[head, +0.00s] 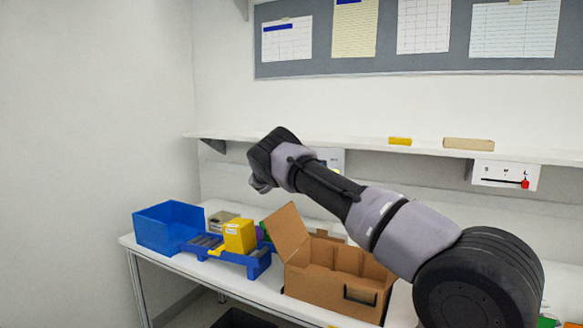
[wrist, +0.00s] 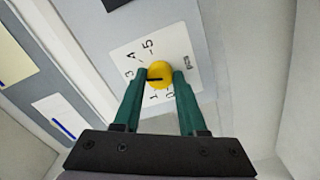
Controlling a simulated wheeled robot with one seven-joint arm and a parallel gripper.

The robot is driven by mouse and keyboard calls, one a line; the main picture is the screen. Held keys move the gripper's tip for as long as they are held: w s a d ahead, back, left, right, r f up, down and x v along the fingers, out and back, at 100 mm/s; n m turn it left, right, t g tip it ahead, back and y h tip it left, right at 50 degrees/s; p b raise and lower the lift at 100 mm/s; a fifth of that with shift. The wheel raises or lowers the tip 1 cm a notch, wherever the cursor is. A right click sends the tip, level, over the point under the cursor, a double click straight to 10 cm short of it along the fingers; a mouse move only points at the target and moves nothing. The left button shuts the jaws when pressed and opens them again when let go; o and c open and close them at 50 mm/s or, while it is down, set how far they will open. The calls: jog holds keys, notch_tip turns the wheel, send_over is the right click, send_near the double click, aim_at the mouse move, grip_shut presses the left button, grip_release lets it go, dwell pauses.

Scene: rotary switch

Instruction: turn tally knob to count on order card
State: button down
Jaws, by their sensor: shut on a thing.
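The tally knob (wrist: 159,70) is yellow with a black pointer line, on a white dial plate (wrist: 128,53) marked 0, 1, 3, 4 and 5. In the wrist view my gripper (wrist: 161,75) has its green fingers shut on the knob's two sides. The pointer line points left, toward the left finger, between the 3 and the 1. No 2 shows; that spot lies behind the finger. In the head view my arm hides the knob and fingertips; part of a light plate (head: 337,158) shows behind the wrist. I cannot tell which sheet is the order card.
Several paper sheets hang on the grey board (head: 381,63). A shelf (head: 350,146) runs above the bench. On the bench are a blue bin (head: 165,226), a yellow box (head: 239,235) and an open cardboard box (head: 325,287). A red slider (head: 525,183) sits at right.

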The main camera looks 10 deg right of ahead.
jog(key=shift+f, duration=0.1)
dwell(0.4)
jog(key=shift+c, duration=2.3)
grip_release()
jog(key=shift+s+a, duration=0.1)
jog(key=v, duration=1)
jog(key=shift+s, duration=0.25)
jog(key=shift+a, duration=0.2)
